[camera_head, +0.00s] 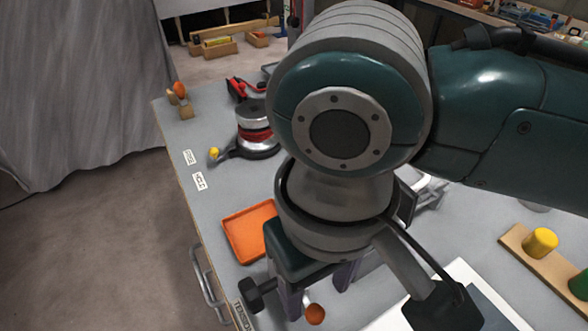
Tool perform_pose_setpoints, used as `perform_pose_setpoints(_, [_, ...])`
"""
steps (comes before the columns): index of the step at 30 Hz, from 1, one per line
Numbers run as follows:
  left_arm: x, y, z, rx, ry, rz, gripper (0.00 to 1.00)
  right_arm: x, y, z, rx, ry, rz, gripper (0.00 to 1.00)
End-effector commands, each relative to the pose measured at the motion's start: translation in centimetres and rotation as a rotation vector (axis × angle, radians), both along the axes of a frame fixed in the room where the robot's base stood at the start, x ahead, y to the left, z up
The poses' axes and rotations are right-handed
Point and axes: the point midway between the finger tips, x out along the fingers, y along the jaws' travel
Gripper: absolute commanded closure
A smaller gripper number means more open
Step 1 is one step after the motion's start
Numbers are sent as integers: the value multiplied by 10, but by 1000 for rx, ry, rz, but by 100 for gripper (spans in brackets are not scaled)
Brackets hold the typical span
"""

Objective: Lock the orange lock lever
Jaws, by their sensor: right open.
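My right gripper (318,288) hangs below the large wrist of my right arm, over the near left part of the grey bench. Its two fingers point down and stand apart, with nothing seen between them. A round orange knob (315,314) shows just below and between the fingertips. Another orange knob (179,90) sits by small wooden blocks at the bench's far left corner. I cannot tell which knob belongs to the lock lever; no lever arm shows clearly at either. My arm hides the middle of the bench. My left gripper is out of view.
An orange tray (250,232) lies just left of my gripper. A round silver and red device (257,130) with a yellow-knobbed lever (214,153) stands behind it. A wooden strip with a yellow cylinder (541,242) is at right. Floor is open at left.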

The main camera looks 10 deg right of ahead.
Motion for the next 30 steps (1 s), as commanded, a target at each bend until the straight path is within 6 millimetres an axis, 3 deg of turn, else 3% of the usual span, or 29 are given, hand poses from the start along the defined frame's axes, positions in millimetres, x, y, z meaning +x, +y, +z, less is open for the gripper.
perform_pose_setpoints(3, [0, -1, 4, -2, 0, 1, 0, 1, 0, 23, 1, -4, 0, 42])
perform_pose_setpoints(9, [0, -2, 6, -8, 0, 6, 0, 0, 0, 39, 0, -1, 0, 42])
perform_pose_setpoints(23, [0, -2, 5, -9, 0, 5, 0, -1, 2, 39, 9, 0, 3, 42])
perform_pose_setpoints(30, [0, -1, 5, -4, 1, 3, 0, -27, 33, 40, 220, -40, 51, 42])
